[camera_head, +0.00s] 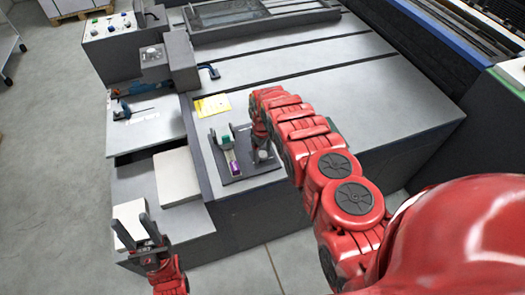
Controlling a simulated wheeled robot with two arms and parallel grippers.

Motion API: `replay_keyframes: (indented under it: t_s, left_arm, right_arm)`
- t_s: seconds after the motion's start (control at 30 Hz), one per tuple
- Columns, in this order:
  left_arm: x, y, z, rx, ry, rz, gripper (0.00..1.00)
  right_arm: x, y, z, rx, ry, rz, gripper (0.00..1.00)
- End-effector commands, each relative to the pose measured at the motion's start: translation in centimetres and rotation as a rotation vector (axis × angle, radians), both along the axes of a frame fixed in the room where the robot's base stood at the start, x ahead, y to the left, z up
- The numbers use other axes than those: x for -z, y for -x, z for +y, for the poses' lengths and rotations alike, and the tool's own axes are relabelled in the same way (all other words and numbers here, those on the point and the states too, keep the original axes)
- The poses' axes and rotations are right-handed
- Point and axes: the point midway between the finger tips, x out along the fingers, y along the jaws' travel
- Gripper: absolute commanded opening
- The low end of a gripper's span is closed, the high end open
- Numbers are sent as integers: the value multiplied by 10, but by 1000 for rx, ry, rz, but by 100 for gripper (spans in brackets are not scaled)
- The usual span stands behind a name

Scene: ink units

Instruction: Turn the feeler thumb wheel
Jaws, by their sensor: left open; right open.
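A small feeler unit sits on a dark base plate (243,176) on the machine's flat top. It carries a green part (227,141), a purple part (234,168) and a small round grey knob (263,155); I cannot tell for sure which of these is the thumb wheel. My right gripper (262,151) reaches down over the right side of this plate, its dark fingers close to the grey knob; contact cannot be made out. My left gripper (133,217) is open and empty, fingers pointing up, in front of the machine at the lower left.
A yellow label (212,106) lies behind the plate. White paper stacks (178,177) stand left of it. A grey control head (167,62) and a button panel (111,29) are further back. My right arm covers part of the machine top; open floor (50,200) lies at the left.

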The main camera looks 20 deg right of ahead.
Motion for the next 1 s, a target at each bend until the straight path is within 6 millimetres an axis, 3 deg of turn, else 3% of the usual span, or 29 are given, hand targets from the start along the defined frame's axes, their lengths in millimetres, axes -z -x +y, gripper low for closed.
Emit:
replay_keyframes:
  t_s: [0.33,0.77,1.0]
  left_arm:
    - [0,0,0,0,0,0,48]
    - [0,0,0,0,0,0,48]
    - [7,0,0,0,0,0,48]
  right_arm:
    - [1,-1,0,0,0,-1,78]
    - [1,-1,0,0,0,-1,3]
    - [4,0,0,87,1,1,0]
